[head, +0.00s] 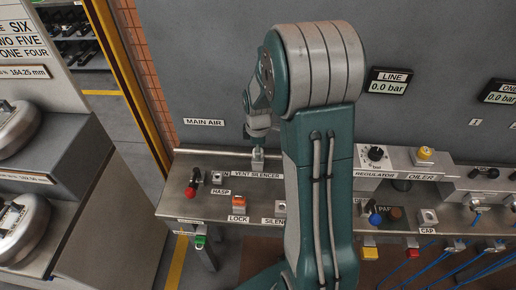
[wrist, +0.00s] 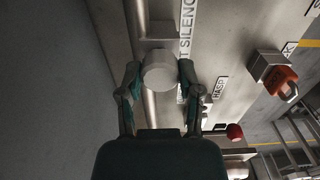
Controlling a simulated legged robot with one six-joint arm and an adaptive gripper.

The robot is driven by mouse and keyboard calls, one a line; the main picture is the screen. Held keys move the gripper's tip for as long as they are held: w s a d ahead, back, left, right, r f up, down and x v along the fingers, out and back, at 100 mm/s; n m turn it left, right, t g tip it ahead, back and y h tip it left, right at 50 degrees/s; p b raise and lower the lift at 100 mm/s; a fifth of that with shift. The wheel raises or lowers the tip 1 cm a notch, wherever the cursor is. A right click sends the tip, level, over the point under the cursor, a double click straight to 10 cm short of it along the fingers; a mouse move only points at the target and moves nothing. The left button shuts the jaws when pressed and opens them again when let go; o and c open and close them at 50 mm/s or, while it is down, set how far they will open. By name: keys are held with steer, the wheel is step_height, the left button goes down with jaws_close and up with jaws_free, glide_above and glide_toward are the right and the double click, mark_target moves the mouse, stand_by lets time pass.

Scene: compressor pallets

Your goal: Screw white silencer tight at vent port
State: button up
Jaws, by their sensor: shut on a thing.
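The white silencer (wrist: 159,70) is a pale round cylinder, seen end-on between the fingers in the wrist view. My gripper (wrist: 158,78) is shut on it, one finger on each side. The silencer sits in line with a grey fitting behind it at the vent port, beside the label "VENT SILENCER" (head: 257,175). The joint between silencer and port is hidden, so I cannot tell how deep the thread sits.
A red-knobbed valve (head: 191,188) stands to the left, and an orange lock (head: 239,204) sits in front; it also shows in the wrist view (wrist: 283,82). The grey back wall rises close behind. The regulator (head: 376,158) is to the right, past my arm.

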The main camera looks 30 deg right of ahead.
steer(key=shift+f, duration=0.25)
steer(key=o, duration=1.2)
step_height(320, 180, up, 12)
steer(key=shift+w+f, duration=0.1)
steer(key=shift+f, duration=0.05)
